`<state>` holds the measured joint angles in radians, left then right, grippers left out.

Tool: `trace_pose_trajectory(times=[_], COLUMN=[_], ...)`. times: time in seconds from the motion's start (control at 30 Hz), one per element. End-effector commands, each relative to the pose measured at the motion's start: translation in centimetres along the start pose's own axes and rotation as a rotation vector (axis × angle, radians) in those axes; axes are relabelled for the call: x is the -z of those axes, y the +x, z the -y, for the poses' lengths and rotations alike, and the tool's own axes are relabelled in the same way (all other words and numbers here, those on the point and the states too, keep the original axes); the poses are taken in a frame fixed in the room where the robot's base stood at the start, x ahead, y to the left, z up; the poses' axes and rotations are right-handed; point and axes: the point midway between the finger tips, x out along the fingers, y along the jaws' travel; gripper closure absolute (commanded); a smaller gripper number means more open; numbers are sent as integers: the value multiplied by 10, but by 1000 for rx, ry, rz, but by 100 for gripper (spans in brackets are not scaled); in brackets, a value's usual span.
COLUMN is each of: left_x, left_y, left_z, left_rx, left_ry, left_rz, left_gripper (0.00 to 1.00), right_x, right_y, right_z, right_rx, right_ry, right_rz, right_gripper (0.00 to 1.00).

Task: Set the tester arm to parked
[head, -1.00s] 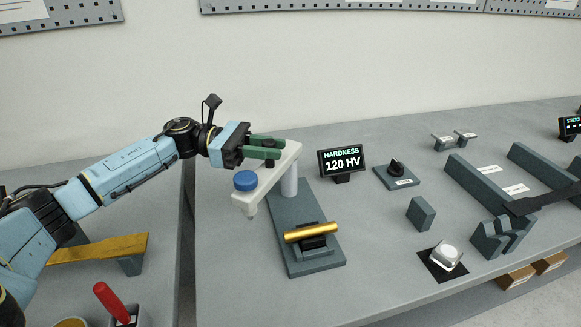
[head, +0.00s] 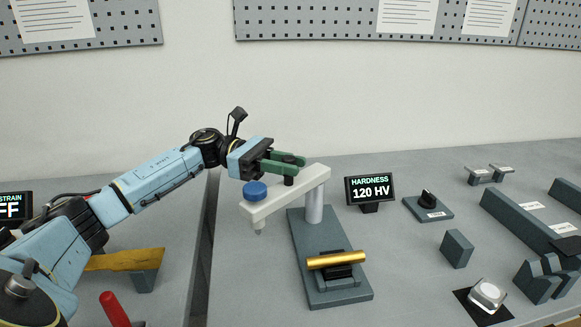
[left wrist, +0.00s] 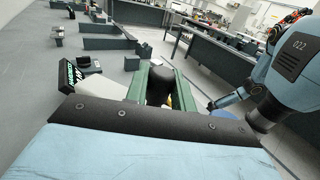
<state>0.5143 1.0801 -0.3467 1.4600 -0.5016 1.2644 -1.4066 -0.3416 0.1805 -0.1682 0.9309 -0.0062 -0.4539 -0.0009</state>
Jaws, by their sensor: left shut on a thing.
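The hardness tester stands on a dark base plate (head: 345,290) with a light post (head: 314,205). Its white tester arm (head: 300,193) swings out to the left of the base, with a blue knob (head: 255,191) and a small tip under its left end. A gold cylinder (head: 335,260) lies on a rest on the base. My left gripper (head: 290,168), with green fingers, is shut on the black peg (head: 288,181) on top of the tester arm. The left wrist view shows the dark peg (left wrist: 160,85) between the green fingers. My right gripper is not in view.
A display reading HARDNESS 120 HV (head: 370,189) stands behind the base. A gap separates this bench from the left one.

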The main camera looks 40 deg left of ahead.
Motion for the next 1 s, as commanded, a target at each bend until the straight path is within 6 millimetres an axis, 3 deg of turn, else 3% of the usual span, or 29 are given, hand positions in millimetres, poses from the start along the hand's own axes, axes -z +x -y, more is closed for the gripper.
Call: trace_pose_trajectory(times=[0.33, 0.37, 0.5, 0.83, 1.0], left_x=[-3, -3, -2, 0, 0], left_y=[-2, -2, -1, -4, -29], left_z=[-2, -2, -1, -1, -1], left_rx=[-8, -8, -6, -3, -7], left_ry=[2, 2, 1, 0, 0], left_rz=[4, 4, 3, 1, 1], left_gripper=[100, 71, 56, 56, 56], right_x=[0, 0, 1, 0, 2], right_y=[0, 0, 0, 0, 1], right_z=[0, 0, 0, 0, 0], right_rx=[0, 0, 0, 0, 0], right_ry=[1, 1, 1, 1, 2], right_rz=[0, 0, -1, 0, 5], right_gripper=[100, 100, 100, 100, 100])
